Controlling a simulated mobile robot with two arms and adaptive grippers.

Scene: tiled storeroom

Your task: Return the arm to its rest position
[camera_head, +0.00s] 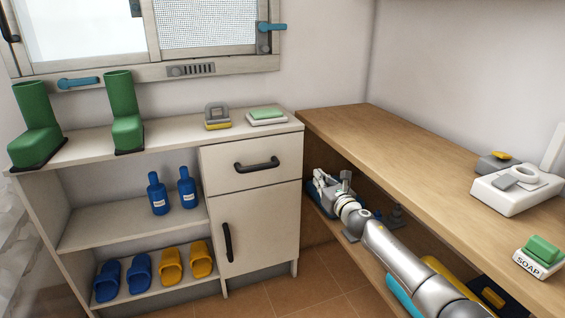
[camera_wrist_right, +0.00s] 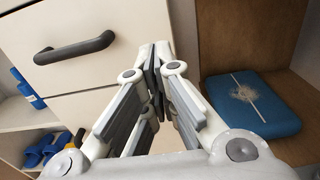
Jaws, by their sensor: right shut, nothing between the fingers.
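My right arm (camera_head: 395,260) reaches in from the lower right, in front of the open space under the wooden counter. My right gripper (camera_head: 322,184) is at the far end of that space, beside the white cabinet. In the right wrist view the gripper (camera_wrist_right: 156,58) is shut, with its fingertips together and nothing between them. Its tips are in front of the cabinet's right edge, apart from the drawer handle (camera_wrist_right: 75,48). My left gripper is not in view.
The counter (camera_head: 400,150) overhangs the arm. The cabinet has a drawer handle (camera_head: 256,164) and a door handle (camera_head: 227,242). The tiled floor (camera_head: 290,290) in front is clear.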

